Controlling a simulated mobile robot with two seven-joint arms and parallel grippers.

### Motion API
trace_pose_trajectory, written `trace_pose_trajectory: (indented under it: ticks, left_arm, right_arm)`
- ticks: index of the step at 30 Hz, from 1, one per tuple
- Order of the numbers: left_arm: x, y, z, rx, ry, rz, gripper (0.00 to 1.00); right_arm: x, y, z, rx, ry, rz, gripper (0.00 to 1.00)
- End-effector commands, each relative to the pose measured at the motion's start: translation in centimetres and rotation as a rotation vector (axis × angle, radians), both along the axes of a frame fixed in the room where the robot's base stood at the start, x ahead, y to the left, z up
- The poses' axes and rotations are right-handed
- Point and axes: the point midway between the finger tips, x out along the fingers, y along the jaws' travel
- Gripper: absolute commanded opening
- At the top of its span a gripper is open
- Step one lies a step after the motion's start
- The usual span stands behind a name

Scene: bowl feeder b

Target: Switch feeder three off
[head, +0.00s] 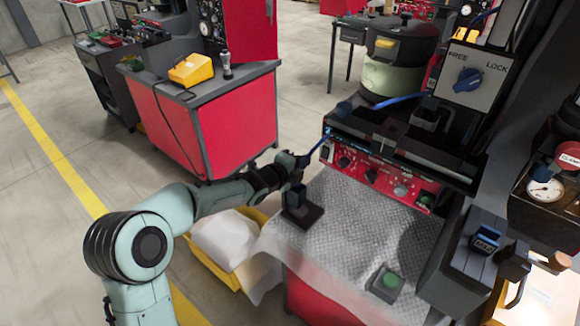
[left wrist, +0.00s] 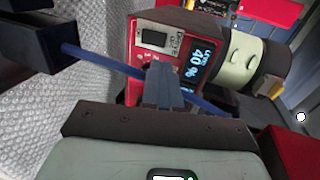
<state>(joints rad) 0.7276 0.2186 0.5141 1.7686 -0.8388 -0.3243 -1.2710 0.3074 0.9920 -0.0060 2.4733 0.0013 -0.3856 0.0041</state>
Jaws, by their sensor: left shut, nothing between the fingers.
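A bowl feeder (head: 395,68) with a pale green drum stands at the back. Its red control panel (head: 372,176) has several dark knobs; I cannot read a feeder number. The left wrist view shows a red control box (left wrist: 142,22) up close, with a lit display (left wrist: 200,65) reading about 40 % upside down and a grey inset piece (left wrist: 154,38) that may be a switch. My left gripper (head: 300,160) is left of the red panel. Its fingers (left wrist: 160,72) are shut and empty, in front of the red box and hiding part of its face; contact cannot be told.
A dark stand (head: 300,212) is just below my gripper. A green button box (head: 386,284) sits on the textured worktop (head: 345,225). A FREE/LOCK dial (head: 467,80) is at upper right. A yellow bin (head: 212,262) is below left.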

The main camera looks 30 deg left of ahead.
Motion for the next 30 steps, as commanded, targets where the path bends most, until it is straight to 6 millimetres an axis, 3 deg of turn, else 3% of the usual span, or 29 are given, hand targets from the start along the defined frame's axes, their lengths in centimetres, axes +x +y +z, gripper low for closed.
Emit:
trace_pose_trajectory:
  ticks: [3,9,30]
  left_arm:
    - [-2.1,0.2,1.2,0.005,0.000,0.002,0.00]
    - [-3.9,0.4,2.0,0.001,0.000,0.001,0.00]
    - [-4.2,0.3,2.0,0.000,0.000,-0.001,0.00]
  right_arm:
    - [0.2,0.0,0.4,0.000,-0.003,0.000,0.00]
    - [0.3,0.0,0.7,0.000,-0.004,0.000,0.00]
    - [0.3,0.0,0.7,0.000,-0.004,0.000,0.00]
